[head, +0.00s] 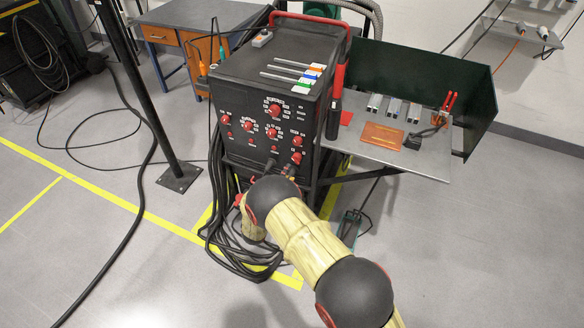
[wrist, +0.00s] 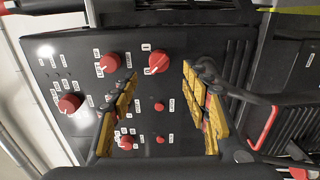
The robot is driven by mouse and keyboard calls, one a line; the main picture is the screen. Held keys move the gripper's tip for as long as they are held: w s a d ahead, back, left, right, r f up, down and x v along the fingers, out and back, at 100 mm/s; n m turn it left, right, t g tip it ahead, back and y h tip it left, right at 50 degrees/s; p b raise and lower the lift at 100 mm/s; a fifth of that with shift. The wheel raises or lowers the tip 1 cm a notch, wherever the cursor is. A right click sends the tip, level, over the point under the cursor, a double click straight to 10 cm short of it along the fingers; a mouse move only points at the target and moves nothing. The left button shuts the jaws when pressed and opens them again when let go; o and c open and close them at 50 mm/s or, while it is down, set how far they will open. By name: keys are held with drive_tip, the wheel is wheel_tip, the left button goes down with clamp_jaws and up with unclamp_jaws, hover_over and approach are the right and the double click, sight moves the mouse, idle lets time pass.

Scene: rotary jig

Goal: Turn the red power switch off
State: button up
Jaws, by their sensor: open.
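The red power switch (wrist: 159,62) is a rotary knob on the black front panel, with small white labels beside it. In the wrist view it sits just beyond my fingertips, in line with the gap between them. In the head view it is the lowest red knob (head: 297,158) at the panel's right side. My gripper (wrist: 160,76) is open, with a yellow-padded finger on either side of the gap and nothing held. No contact with the knob shows. I cannot tell which label the knob points to. In the head view my arm hides most of the gripper.
Other red knobs (wrist: 109,64) (wrist: 69,104) sit close by on the panel. A thick black cable (wrist: 250,97) runs beside the right finger. A grey side shelf (head: 437,160) adjoins the machine (head: 240,75) at right. Cables (head: 235,250) lie on the floor below.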

drive_tip(key=shift+v, duration=2.1)
